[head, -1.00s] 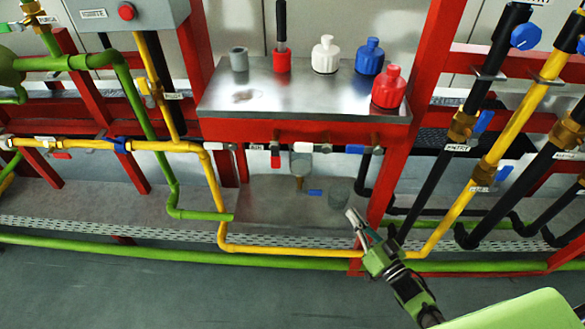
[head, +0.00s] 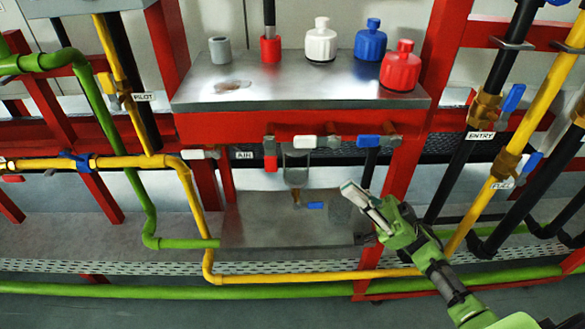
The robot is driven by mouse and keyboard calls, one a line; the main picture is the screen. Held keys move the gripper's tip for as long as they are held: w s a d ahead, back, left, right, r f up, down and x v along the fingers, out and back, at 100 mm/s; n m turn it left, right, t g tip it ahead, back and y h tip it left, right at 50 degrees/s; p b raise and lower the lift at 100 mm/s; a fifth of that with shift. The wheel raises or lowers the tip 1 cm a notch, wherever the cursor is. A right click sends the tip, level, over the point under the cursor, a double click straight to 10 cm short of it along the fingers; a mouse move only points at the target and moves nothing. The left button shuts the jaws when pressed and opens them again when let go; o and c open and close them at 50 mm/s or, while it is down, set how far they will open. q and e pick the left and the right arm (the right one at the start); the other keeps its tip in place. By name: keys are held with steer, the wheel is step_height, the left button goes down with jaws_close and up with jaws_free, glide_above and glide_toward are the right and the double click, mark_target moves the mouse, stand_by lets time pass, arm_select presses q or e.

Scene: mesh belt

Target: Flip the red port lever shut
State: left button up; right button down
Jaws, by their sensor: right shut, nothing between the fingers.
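The red port lever (head: 270,155) hangs straight down from a small valve under the front of the red-edged shelf (head: 300,125), left of a white lever (head: 305,142) and a blue lever (head: 368,141). My right gripper (head: 352,192) is shut and empty. It is below the shelf, to the right of and lower than the red lever, apart from it in the picture. My left gripper is out of view.
A clear bowl (head: 296,168) hangs between the red lever and my right gripper, with a small blue-handled tap (head: 315,205) below. A yellow pipe (head: 190,200) bends down at left. Red (head: 401,72), blue and white bottles stand on the shelf.

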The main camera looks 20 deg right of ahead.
steer(key=p, duration=0.2)
glide_toward(270, 155)
step_height(270, 155, up, 4)
steer(key=d, duration=0.2)
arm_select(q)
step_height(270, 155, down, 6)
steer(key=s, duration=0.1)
arm_select(e)
steer(key=a, duration=0.2)
steer(key=w+a, duration=0.1)
steer(key=a, duration=0.1)
steer(key=shift+w+a, duration=0.2)
steer(key=shift+a, duration=0.15)
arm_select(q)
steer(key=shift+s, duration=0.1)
